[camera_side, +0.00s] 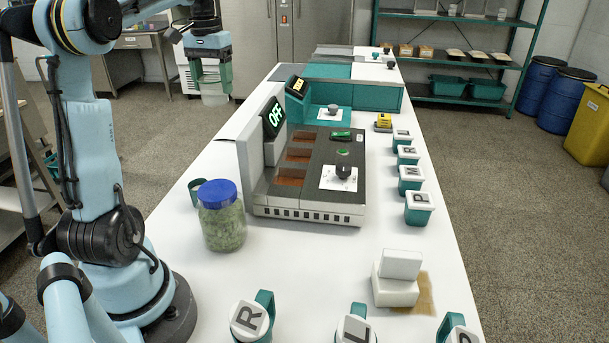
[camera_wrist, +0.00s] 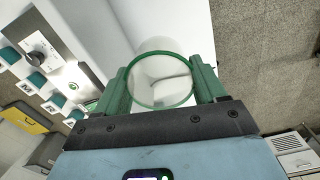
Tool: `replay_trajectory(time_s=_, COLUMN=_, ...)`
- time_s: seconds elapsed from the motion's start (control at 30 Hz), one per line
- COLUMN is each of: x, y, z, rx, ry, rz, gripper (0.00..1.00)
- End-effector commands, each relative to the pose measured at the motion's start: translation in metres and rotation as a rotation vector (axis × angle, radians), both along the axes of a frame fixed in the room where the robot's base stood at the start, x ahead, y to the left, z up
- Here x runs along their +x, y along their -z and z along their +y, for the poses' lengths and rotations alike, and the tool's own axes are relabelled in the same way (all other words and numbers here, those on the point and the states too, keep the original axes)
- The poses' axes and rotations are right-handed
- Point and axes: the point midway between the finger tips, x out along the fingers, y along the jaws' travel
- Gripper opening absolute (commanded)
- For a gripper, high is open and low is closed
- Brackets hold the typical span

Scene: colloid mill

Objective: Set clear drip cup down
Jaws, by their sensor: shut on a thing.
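The clear drip cup (camera_wrist: 160,80) has a green rim and sits between the two green fingers of my gripper (camera_wrist: 160,88) in the wrist view. My gripper is shut on it. In the side view, my gripper (camera_side: 210,77) hangs at the upper left, pointing down, with the pale cup (camera_side: 214,98) between and below its fingers. It appears beside the left edge of the white table (camera_side: 190,255) there. The wrist view shows white surface behind the cup. I cannot tell the cup's height above the table.
A blue-lidded jar (camera_side: 222,215) stands at front left. Lettered teal cups (camera_side: 419,208) line the right edge. White blocks (camera_side: 397,280) sit at front right. Bare table lies between jar and blocks.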

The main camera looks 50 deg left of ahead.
Motion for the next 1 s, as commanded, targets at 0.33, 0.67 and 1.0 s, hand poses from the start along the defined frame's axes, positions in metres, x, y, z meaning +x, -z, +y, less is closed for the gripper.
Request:
replay_trajectory(time_s=0.33, x=0.001, y=-0.057, z=0.001, rx=0.0, ry=0.0, rz=0.0, gripper=0.41)
replay_trajectory(time_s=0.67, x=0.025, y=-0.072, z=-0.041, rx=0.0, ry=0.117, rz=0.0, gripper=0.41)
replay_trajectory(time_s=1.0, x=0.065, y=-0.078, z=-0.156, rx=0.0, ry=0.43, rz=0.0, gripper=0.41)
